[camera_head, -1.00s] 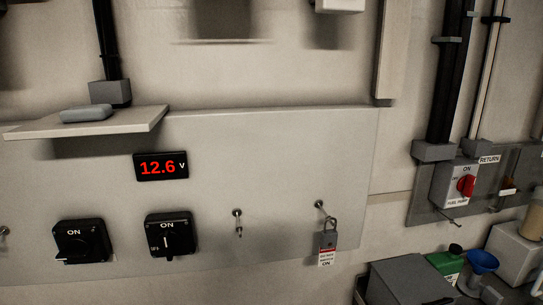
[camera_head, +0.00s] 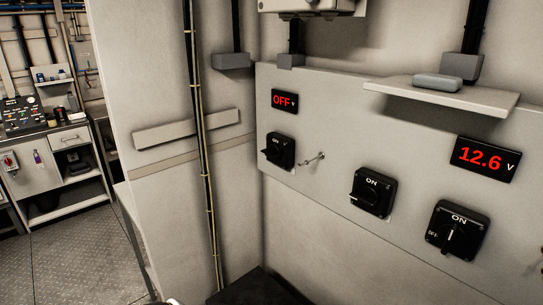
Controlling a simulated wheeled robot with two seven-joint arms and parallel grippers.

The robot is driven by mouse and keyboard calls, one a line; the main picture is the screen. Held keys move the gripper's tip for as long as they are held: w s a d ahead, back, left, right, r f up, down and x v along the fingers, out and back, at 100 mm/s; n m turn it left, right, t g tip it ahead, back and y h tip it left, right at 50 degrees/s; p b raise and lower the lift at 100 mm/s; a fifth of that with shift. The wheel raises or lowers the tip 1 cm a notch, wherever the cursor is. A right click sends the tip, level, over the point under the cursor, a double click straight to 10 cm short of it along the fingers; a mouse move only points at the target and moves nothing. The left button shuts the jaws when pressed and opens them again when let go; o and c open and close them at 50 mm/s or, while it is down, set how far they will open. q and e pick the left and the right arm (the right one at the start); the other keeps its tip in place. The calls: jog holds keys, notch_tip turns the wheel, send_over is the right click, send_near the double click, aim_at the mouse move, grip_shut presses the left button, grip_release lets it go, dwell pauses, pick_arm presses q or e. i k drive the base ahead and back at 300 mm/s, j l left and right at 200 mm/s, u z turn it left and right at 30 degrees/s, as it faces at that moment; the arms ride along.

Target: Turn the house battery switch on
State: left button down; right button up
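Several black rotary switches marked ON sit in a row on the pale wall panel (camera_head: 330,120). The left switch (camera_head: 280,151) is below a small display (camera_head: 284,100) reading OFF in red. The middle switch (camera_head: 373,192) has its handle turned toward the left. The right switch (camera_head: 457,230) has an upright handle, with OFF marked at its left, and is below a display (camera_head: 486,158) reading 12.6 V. No label readable here tells which one is the house battery switch. Neither of my grippers is in view.
A metal toggle or key (camera_head: 316,159) sticks out between the left and middle switches. A shelf (camera_head: 440,95) with a grey object (camera_head: 437,81) juts out above the panel. A dark block (camera_head: 258,288) stands below. Open floor (camera_head: 75,258) and a workbench (camera_head: 62,165) are at left.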

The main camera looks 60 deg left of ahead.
aim_at(273, 152)
jog(key=u, duration=1.7)
